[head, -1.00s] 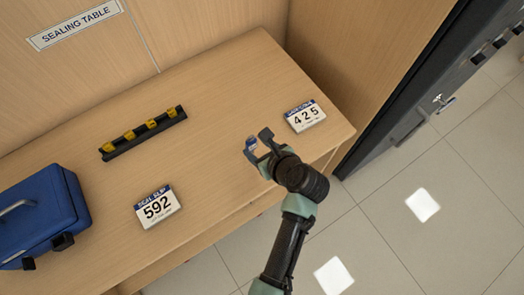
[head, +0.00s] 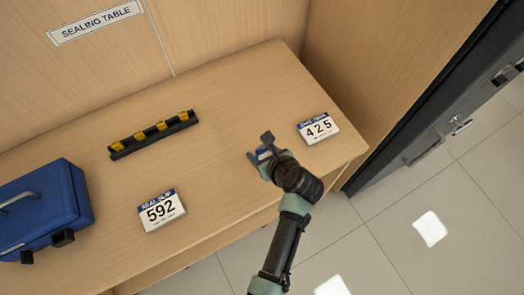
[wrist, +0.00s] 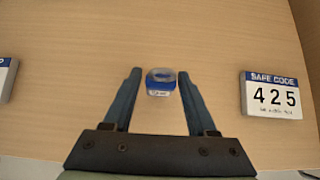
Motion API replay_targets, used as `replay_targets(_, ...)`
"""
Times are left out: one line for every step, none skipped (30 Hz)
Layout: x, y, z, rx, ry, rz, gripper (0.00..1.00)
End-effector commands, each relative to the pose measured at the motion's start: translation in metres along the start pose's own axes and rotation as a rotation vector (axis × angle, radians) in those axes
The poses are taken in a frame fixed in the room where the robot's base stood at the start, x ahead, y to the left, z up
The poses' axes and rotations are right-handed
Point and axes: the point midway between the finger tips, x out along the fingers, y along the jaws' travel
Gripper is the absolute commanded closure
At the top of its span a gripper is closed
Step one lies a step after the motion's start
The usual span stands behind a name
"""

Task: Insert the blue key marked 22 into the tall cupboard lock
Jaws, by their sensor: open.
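A blue key (wrist: 161,82) with a clear top and a white label lies on the table between my finger tips in the wrist view. The label is too small to read. My gripper (head: 260,147) is open, with one finger on each side of the key and a gap on both sides in the wrist view. The tall dark grey cupboard (head: 440,100) stands at the right in the head view. A small silver piece (head: 460,124) juts from its front; I cannot tell if it is the lock.
The wooden sealing table (head: 225,110) holds a black rack with yellow pieces (head: 153,135), a 592 sign (head: 161,211), a 425 sign (head: 318,129) and a blue case (head: 40,210). A wood panel (head: 385,60) stands between table and cupboard. The tiled floor is open at lower right.

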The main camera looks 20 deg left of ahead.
Motion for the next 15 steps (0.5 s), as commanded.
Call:
replay_targets(0.0000, 0.0000, 0.0002, 0.000, 0.000, 0.000, 0.43)
replay_targets(-0.0001, -0.0001, 0.0002, 0.000, 0.000, 0.000, 0.43)
replay_targets(-0.0001, -0.0001, 0.0002, 0.000, 0.000, 0.000, 0.43)
replay_targets(-0.0001, -0.0001, 0.0002, 0.000, 0.000, 0.000, 0.48)
replay_targets(-0.0001, -0.0001, 0.0002, 0.000, 0.000, 0.000, 0.53)
replay_targets(-0.0002, -0.0001, 0.0002, 0.000, 0.000, 0.000, 0.60)
replay_targets(-0.0002, -0.0001, 0.0002, 0.000, 0.000, 0.000, 0.66)
replay_targets(-0.0002, -0.0001, 0.0002, 0.000, 0.000, 0.000, 0.71)
replay_targets(-0.0002, -0.0001, 0.0001, 0.000, 0.000, 0.000, 0.79)
replay_targets(-0.0002, -0.0002, 0.0002, 0.000, 0.000, 0.000, 0.84)
replay_targets(-0.0002, -0.0001, 0.0001, 0.000, 0.000, 0.000, 0.89)
replay_targets(-0.0002, -0.0001, 0.0002, 0.000, 0.000, 0.000, 0.96)
replay_targets(-0.0003, -0.0002, 0.0003, 0.000, -0.001, 0.000, 0.96)
replay_targets(-0.0004, -0.0002, 0.0005, 0.000, -0.001, 0.000, 1.00)
replay_targets(-0.0008, -0.0002, 0.0009, 0.000, -0.001, 0.000, 1.00)
